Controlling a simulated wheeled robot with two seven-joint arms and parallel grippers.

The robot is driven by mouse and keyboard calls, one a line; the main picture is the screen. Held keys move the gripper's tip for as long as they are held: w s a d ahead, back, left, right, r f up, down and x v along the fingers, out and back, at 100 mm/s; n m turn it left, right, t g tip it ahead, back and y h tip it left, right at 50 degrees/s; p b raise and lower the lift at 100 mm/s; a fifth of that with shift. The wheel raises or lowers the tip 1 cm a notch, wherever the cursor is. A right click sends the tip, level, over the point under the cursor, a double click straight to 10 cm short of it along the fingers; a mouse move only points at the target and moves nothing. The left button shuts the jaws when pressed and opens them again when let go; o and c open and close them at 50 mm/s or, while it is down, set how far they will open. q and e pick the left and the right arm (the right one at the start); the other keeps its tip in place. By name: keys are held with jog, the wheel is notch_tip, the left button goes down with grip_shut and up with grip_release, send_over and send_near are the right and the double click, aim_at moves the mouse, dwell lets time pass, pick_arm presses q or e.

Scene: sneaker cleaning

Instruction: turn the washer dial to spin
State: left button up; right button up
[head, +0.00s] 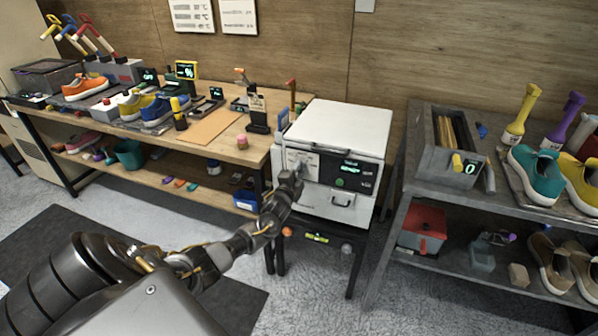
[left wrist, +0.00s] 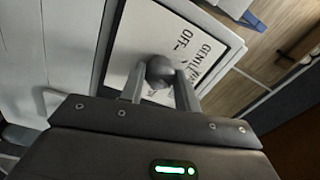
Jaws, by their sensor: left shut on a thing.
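The washer (head: 340,130) is a white box on a dark stand in the middle of the head view. Its front has a white dial plate on the left, a dark display with green marks, and a drawer handle below. My left gripper (head: 298,172) reaches the dial plate. In the left wrist view the fingers (left wrist: 159,82) are shut on the round grey dial knob (left wrist: 160,70). The dial plate (left wrist: 140,38) reads "OFF" and "GENTLE"; the other labels are hidden or out of frame. The head view is too small to tell the knob's setting. My right gripper is not in view.
A wooden bench (head: 215,150) with sneakers and tools stands to the left of the washer. A grey shelf (head: 400,215) with a bin (head: 452,150), brushes and a teal sneaker (head: 535,175) stands to the right. Open floor lies in front.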

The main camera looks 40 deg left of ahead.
pick_arm(q)
jog(key=shift+r+m+h+p, duration=0.15)
jog(key=shift+m+p, duration=0.55)
jog(key=shift+m, duration=2.2)
jog(key=shift+m+h+p, duration=0.15)
jog(key=shift+m+p, duration=0.55)
jog(key=shift+m, duration=2.2)
jog(key=o, duration=1)
